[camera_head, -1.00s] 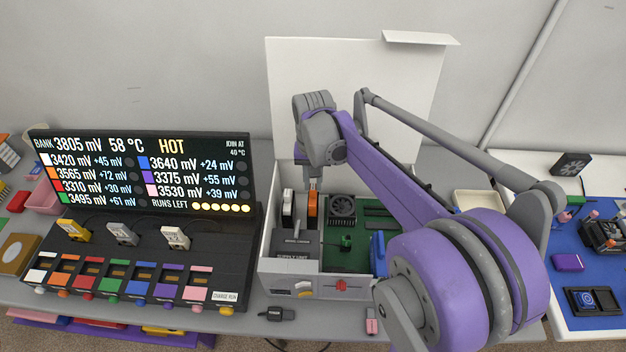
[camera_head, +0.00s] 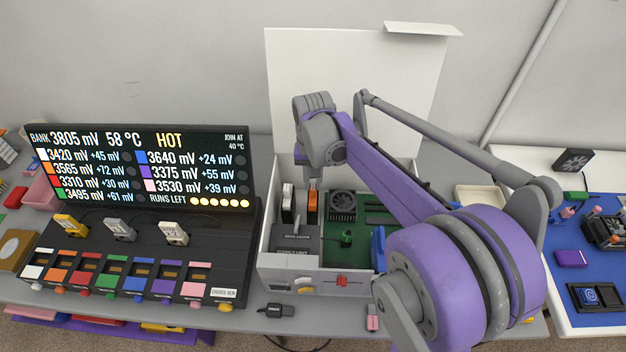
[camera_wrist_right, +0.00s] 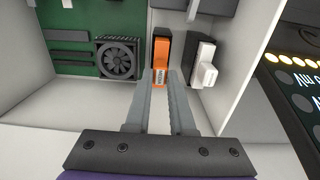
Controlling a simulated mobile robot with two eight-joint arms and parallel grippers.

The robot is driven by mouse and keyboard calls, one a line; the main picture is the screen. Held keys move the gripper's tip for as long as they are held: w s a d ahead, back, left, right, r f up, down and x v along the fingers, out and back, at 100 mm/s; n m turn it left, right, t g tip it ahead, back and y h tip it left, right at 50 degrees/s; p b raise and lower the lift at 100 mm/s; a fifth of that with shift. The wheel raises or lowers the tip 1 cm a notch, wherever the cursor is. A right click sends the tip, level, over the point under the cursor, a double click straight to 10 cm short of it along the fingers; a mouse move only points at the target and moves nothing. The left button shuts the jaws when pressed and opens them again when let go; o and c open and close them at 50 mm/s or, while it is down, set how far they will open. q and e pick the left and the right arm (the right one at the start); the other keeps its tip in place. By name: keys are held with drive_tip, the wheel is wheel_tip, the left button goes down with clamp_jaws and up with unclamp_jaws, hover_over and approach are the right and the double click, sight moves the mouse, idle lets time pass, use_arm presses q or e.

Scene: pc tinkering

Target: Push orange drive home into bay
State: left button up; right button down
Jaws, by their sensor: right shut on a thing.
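The orange drive (camera_head: 312,203) stands upright in the bay area at the left inside the open white PC case (camera_head: 345,285). In the right wrist view the orange drive (camera_wrist_right: 160,76) shows its label between my fingertips. My right gripper (camera_head: 314,185) reaches down from above and is shut on the drive's near end. Its two fingers (camera_wrist_right: 163,82) lie along either side of the drive. How deep the drive sits in the bay is hidden. My left gripper is not in view.
A white drive (camera_head: 288,204) stands just left of the orange one. A fan (camera_head: 342,206) and green board (camera_head: 335,245) lie to the right. The case walls rise close around. A display console (camera_head: 140,170) reading HOT stands left of the case.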

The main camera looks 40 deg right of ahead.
drive_tip(key=shift+f, duration=0.35)
drive_tip(key=c, duration=0.7)
unclamp_jaws()
drive_tip(key=shift+r, duration=0.1)
drive_tip(key=shift+r+p, duration=1.5)
drive_tip(key=shift+r, duration=1)
drive_tip(key=shift+f, duration=0.1)
wheel_tip(320, 180, up, 11)
drive_tip(key=shift+f+p, duration=0.1)
drive_tip(key=shift+p, duration=0.2)
